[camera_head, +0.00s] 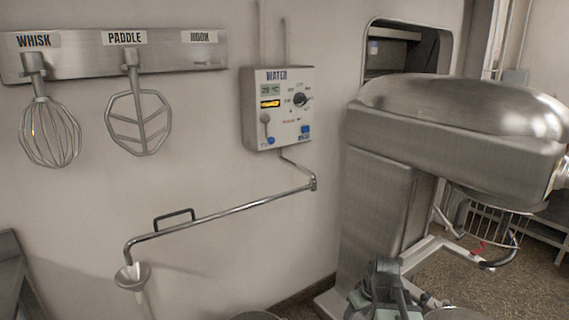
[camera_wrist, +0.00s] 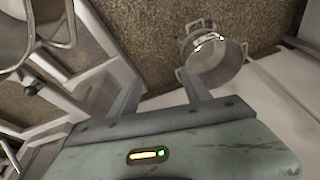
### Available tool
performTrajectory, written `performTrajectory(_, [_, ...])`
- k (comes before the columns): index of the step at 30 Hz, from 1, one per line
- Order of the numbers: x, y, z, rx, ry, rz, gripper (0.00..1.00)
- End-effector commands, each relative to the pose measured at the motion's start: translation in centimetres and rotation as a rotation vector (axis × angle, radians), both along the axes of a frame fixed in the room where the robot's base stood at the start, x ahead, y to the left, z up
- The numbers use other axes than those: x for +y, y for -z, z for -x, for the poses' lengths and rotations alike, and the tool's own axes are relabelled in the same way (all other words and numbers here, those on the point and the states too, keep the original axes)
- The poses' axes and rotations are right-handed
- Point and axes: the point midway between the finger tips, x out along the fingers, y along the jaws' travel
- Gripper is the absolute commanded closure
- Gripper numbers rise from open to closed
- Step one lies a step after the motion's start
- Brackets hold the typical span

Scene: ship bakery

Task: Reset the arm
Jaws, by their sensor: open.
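My gripper (camera_wrist: 162,88) shows in the wrist view with its two fingers apart and nothing between them. In the head view my arm (camera_head: 385,290) shows low at the bottom, in front of the mixer's base; its fingertips cannot be made out there. The large steel mixer (camera_head: 450,115) stands at the right of the head view, with a wire guard under its head.
A whisk (camera_head: 50,133) and a paddle (camera_head: 138,122) hang from a labelled rack (camera_head: 160,52); the hook place is empty. A water panel (camera_head: 279,108) feeds a swing pipe (camera_head: 220,214). In the wrist view a steel pot (camera_wrist: 215,62) stands on the floor beyond the fingers.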

Motion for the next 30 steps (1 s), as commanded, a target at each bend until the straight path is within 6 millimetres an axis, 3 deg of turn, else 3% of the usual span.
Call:
performTrajectory(1, [2.8, 0.1, 0.6, 0.022, -0.02, 0.003, 0.44])
performTrajectory(3, [6.0, 0.3, 1.7, 0.06, -0.024, 0.012, 0.44])
performTrajectory(6, [10.0, 0.6, 4.1, 0.131, 0.015, 0.033, 0.44])
performTrajectory(7, [10.5, 0.7, 5.2, 0.161, 0.056, 0.045, 0.44])
performTrajectory(11, [8.6, 0.9, 7.9, 0.264, 0.326, 0.073, 0.44])
performTrajectory(15, [8.6, -4.3, 7.8, 0.266, 0.354, 0.066, 0.44])
performTrajectory(24, [8.6, -11.9, 7.7, 0.265, 0.353, 0.065, 0.44])
performTrajectory(30, [8.6, -12.5, 7.7, 0.264, 0.352, 0.064, 0.44])
